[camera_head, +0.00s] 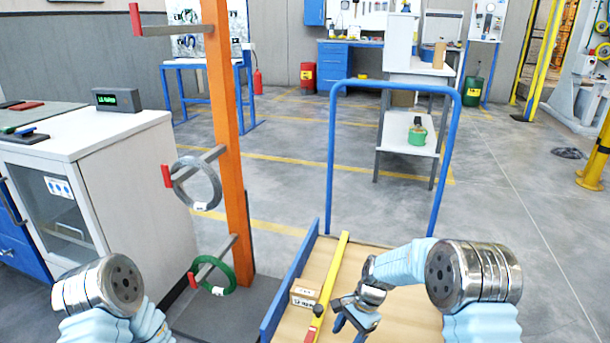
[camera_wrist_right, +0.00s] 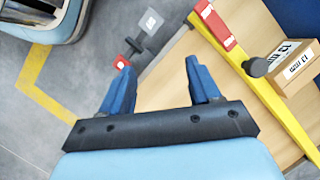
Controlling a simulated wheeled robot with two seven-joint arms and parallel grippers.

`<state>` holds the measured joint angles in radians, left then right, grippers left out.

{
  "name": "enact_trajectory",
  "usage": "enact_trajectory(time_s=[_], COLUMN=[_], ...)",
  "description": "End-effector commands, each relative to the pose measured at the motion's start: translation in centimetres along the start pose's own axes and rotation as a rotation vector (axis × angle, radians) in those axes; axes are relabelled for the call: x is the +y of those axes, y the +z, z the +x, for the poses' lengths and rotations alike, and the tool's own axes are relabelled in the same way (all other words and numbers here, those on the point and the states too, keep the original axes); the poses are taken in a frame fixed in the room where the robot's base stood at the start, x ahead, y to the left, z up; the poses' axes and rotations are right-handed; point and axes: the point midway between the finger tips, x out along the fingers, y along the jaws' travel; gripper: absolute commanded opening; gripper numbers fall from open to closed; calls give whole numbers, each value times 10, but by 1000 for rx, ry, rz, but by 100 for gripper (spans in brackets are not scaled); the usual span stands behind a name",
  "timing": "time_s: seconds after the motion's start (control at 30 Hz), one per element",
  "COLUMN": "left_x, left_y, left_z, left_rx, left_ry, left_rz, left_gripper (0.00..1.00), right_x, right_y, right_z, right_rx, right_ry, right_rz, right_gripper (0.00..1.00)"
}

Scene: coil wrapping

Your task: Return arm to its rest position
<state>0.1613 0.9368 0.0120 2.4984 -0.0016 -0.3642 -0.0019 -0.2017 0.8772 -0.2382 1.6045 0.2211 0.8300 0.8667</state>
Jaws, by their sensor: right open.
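My right gripper (camera_head: 352,324) hangs over the wooden top of the blue cart (camera_head: 404,288). In the right wrist view its two blue fingers (camera_wrist_right: 161,80) are spread apart with nothing between them. My left arm shows at the lower left of the head view, but its gripper is out of frame. A grey coil (camera_head: 214,184) hangs on the middle peg of the orange post (camera_head: 224,120). A green coil (camera_head: 232,275) hangs on the lower peg. The top peg (camera_head: 172,30) is bare.
A yellow bar with a red part (camera_head: 331,281) and a small cardboard box (camera_head: 304,293) lie on the cart, left of my right gripper. The cart's blue handle (camera_head: 393,84) rises behind. A white cabinet (camera_head: 128,190) stands left. Open floor lies beyond the cart.

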Motion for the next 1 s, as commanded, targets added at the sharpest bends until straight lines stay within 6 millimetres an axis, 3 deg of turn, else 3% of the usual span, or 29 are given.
enact_trajectory(time_s=[0.17,0.33,0.5,0.6,0.73,1.0], left_x=[1,2,2,3,3,3], left_y=[0,0,1,1,1,1], left_z=[-1,-2,-3,-4,-4,-4], left_rx=[-1,-1,-2,-3,-3,-3], left_ry=[0,1,2,2,2,2], left_rz=[0,1,2,2,2,2], left_gripper=[100,100,100,100,100,100], right_x=[38,93,160,186,200,202], right_y=[-6,2,38,62,77,79], right_z=[45,95,134,141,141,141], right_rx=[28,66,111,137,159,167], right_ry=[-7,-24,-71,-107,-135,-141], right_rz=[-120,-321,-602,-740,-828,-844], right_gripper=[62,62,62,62,62,62])
